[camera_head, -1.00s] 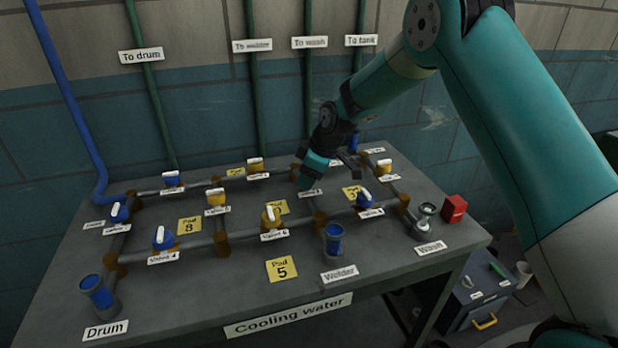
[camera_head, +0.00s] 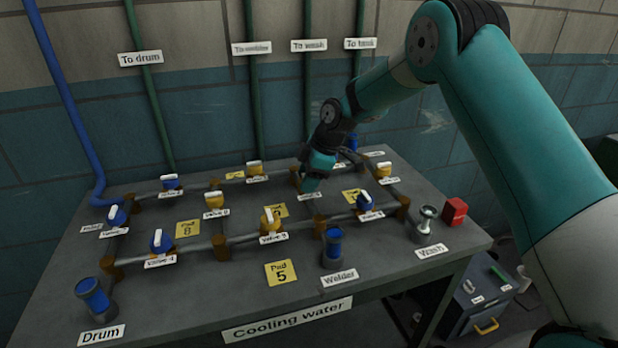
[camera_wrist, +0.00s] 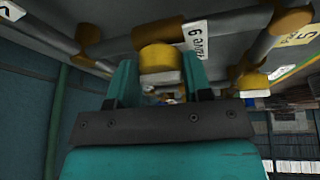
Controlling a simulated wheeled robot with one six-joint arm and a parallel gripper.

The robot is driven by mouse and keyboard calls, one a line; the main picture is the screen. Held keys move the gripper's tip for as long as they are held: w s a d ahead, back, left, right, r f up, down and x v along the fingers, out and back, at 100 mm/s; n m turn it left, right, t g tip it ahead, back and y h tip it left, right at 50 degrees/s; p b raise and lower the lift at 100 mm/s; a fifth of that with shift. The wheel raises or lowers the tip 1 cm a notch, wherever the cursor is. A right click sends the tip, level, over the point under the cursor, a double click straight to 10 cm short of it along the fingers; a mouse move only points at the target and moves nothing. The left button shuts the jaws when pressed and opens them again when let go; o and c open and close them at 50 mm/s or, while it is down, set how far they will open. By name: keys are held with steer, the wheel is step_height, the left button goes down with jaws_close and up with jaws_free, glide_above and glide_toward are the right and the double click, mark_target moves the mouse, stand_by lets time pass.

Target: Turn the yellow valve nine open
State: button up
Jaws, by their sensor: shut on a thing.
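The yellow valve (camera_wrist: 160,57) with a white handle sits between my fingers in the wrist view. A white tag (camera_wrist: 195,39) beside it, turned on its side, seems to carry a 9. My gripper (camera_wrist: 160,76) is shut on this valve's handle, one finger on each side. In the head view my gripper (camera_head: 311,184) reaches down to the pipes at the middle back of the table, and the valve in it is hidden by the gripper. How far the handle is turned I cannot tell.
On the grey table (camera_head: 210,300), other yellow valves (camera_head: 270,219) and blue valves (camera_head: 162,241) stand on the pipes around my gripper. A red box (camera_head: 454,211) stands at the right edge. The wall with vertical pipes is close behind.

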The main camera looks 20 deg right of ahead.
steer(key=shift+s+f, duration=0.1)
steer(key=o, duration=0.9)
steer(key=shift+c, duration=0.2)
steer(key=shift+d+r, duration=0.2)
steer(key=shift+r, duration=0.4)
steer(key=v, duration=1.6)
steer(key=shift+b, duration=0.4)
steer(key=shift+r, duration=0.1)
